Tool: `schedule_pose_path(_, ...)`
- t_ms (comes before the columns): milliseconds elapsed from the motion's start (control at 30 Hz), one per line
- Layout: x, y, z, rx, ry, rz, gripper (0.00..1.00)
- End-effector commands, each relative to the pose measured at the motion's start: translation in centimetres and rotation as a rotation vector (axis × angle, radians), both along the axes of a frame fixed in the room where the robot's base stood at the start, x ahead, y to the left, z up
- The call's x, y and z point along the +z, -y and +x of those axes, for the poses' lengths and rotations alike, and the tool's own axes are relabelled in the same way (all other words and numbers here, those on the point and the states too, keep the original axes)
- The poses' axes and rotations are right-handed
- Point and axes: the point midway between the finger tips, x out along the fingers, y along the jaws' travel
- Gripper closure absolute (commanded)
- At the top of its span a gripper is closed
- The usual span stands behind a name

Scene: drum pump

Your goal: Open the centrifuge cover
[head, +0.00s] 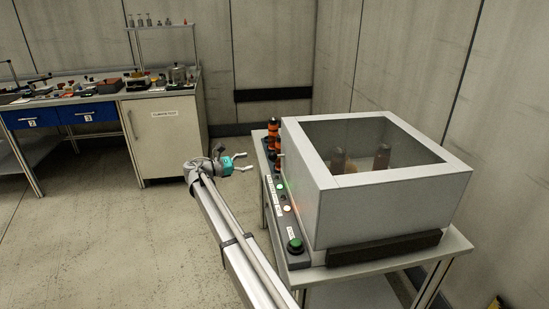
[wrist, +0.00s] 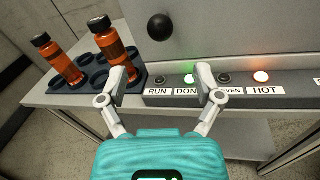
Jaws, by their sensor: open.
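The centrifuge is a grey box on a table at the right of the head view. Its cover (head: 312,150) has a pale frame around a dark window and looks closed. Two brown upright shapes show dimly through the window. A dark bar (head: 383,248) runs along the box's lower front side. In the wrist view, a round black knob (wrist: 161,27) stands out from the grey wall. My gripper (head: 246,162) is left of the box, open and empty. In the wrist view, my gripper (wrist: 162,80) has its fingers spread below the knob, apart from it.
A control panel (head: 283,215) with lit green and reddish-white lamps and a large green button (head: 294,245) runs along the box's left side. Orange bottles (wrist: 113,45) stand in a dark rack (wrist: 92,76) beside it. A workbench (head: 160,112) stands back left. The floor between is clear.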

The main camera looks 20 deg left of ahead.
Motion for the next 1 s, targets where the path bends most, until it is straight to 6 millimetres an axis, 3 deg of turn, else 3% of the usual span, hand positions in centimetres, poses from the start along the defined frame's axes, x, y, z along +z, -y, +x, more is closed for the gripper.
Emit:
schedule_pose_path(500,0.0,5.9,5.4,-0.003,0.000,0.000,0.16)
schedule_pose_path(1000,0.0,7.6,7.0,-0.003,0.000,0.000,0.16)
